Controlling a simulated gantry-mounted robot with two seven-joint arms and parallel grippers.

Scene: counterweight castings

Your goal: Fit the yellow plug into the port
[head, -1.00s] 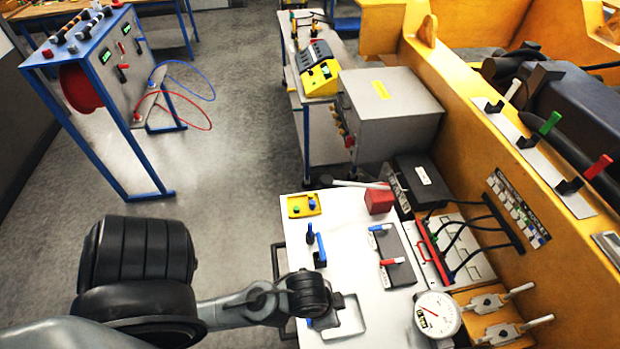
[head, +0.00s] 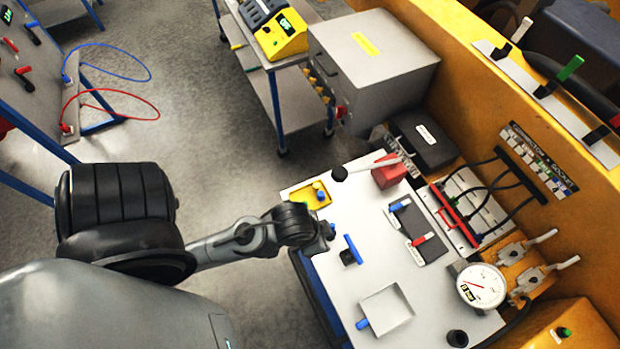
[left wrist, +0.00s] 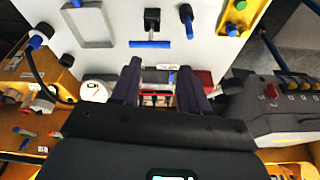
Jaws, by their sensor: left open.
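A yellow tray (head: 297,196) lies at the bench's far left corner with small blue and green pieces in it; it also shows at the top right of the left wrist view (left wrist: 252,14). A small yellowish spot shows there too, but I cannot tell whether it is the yellow plug. A labelled strip with a row of small sockets (head: 537,158) is on the yellow wall; I cannot tell which is the port. My left gripper (head: 328,231) is over the bench's left edge, just in front of the tray. Its fingers (left wrist: 158,78) are apart and empty. My right gripper is not in view.
A blue-handled piece (head: 351,249), a grey open tray (head: 387,311), a dark block with blue and red levers (head: 419,232), a red block (head: 388,175) and a dial gauge (head: 482,287) surround the bench's bare middle. A grey cabinet (head: 375,60) stands behind.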

